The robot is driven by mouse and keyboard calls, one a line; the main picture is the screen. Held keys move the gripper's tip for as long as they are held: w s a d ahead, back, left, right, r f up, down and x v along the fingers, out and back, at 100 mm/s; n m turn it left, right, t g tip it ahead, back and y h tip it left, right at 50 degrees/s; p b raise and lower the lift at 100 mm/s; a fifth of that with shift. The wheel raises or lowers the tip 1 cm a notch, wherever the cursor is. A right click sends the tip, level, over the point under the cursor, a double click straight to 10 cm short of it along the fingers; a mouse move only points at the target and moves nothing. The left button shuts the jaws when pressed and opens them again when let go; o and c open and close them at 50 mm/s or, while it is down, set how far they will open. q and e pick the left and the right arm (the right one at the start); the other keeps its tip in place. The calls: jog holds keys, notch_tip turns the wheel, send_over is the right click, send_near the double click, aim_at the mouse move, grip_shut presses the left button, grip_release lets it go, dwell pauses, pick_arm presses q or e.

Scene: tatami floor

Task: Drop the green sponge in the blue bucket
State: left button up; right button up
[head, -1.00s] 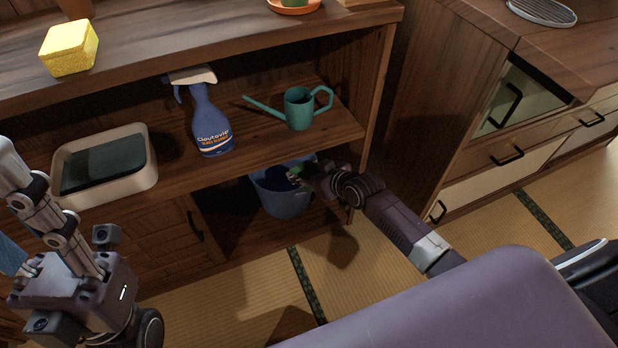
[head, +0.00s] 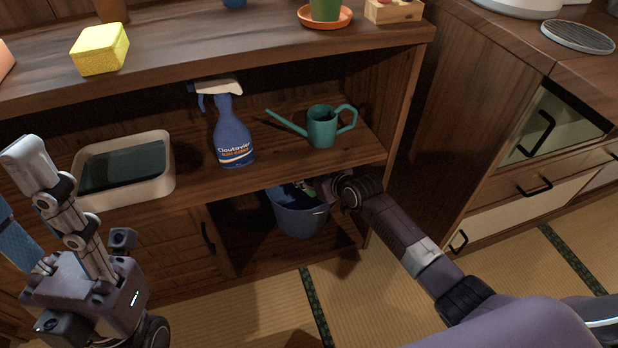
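The blue bucket (head: 302,221) stands on the floor of the cabinet's open lower compartment, under the shelf. My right arm reaches in from the right, and my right gripper (head: 318,188) is at the bucket's mouth. Its fingertips are mostly hidden in shadow, so I cannot tell whether it is open or shut. The green sponge cannot be made out clearly; a small dark greenish patch shows at the bucket's mouth.
The shelf above the bucket carries a grey tray (head: 165,185), a blue spray bottle (head: 233,138) and a green watering can (head: 321,127). A yellow sponge (head: 100,50) and a potted plant's orange saucer (head: 340,21) are on the top. A drawer cabinet (head: 500,190) stands at the right.

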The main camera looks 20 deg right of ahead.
jog(key=o, duration=0.8)
jog(key=shift+s+d+r, duration=0.1)
jog(key=shift+s+r, duration=0.05)
jog(key=shift+s, duration=0.2)
jog(key=s+d, duration=0.1)
jog(key=s, duration=0.3)
jog(key=s+d, duration=0.1)
jog(key=s, duration=0.2)
jog(key=s+d, duration=0.2)
jog(key=s, duration=0.2)
jog(key=shift+s+r, duration=0.2)
jog(key=shift+s, duration=0.1)
